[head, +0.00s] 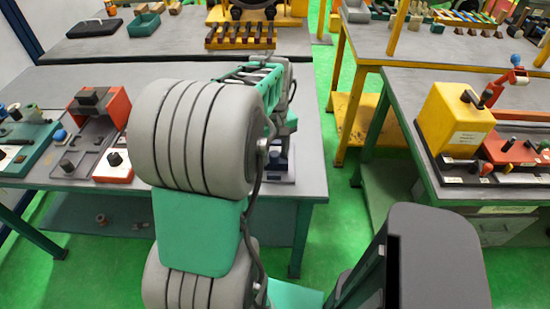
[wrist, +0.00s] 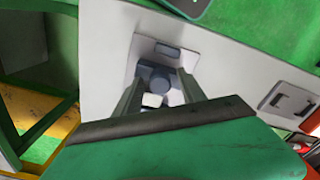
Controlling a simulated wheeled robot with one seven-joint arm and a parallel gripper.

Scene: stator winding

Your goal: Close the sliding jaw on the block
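My gripper (wrist: 160,76) shows in the wrist view with its two fingers spread apart. A blue-grey knobbed piece (wrist: 157,79) stands on a pale plate (wrist: 172,50) and appears between or just beyond the fingertips. I cannot tell whether the fingers touch it. In the head view my arm hides the gripper, and part of a dark blue-grey fixture (head: 280,168) shows beside the arm at the table's right edge. I cannot tell for sure which part is the sliding jaw or the block.
On the left table (head: 225,72) stand an orange fixture (head: 114,106) with a dark block, a smaller orange piece (head: 113,167) with a black knob, and a teal tray (head: 30,152). A yellow box (head: 455,122) stands on the right table. Green floor (head: 330,200) lies between the tables.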

